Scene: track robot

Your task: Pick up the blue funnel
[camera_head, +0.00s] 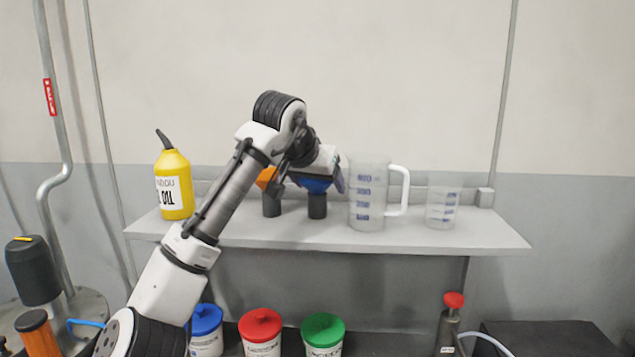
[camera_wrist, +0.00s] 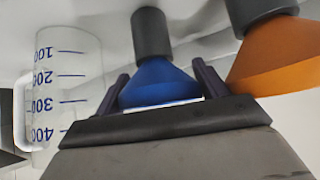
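The blue funnel (camera_head: 316,185) stands on the shelf with its wide end up and its lower end in a dark cylinder (camera_head: 317,207). My gripper (camera_head: 318,172) is right above it, pointing down, and partly hides its top in the head view. In the wrist view the blue funnel (camera_wrist: 158,82) lies between the two fingers of my gripper (camera_wrist: 161,78), one on each side of the cone. The fingers look very close to its wide rim. I cannot tell whether they touch it. The cylinder still appears to rest on the shelf.
An orange funnel (camera_head: 266,178) in a like cylinder stands close left; in the wrist view it (camera_wrist: 275,58) is beside the right finger. A large measuring jug (camera_head: 367,200) stands close right, a smaller beaker (camera_head: 442,208) beyond. A yellow bottle (camera_head: 173,183) is at the shelf's (camera_head: 480,238) left.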

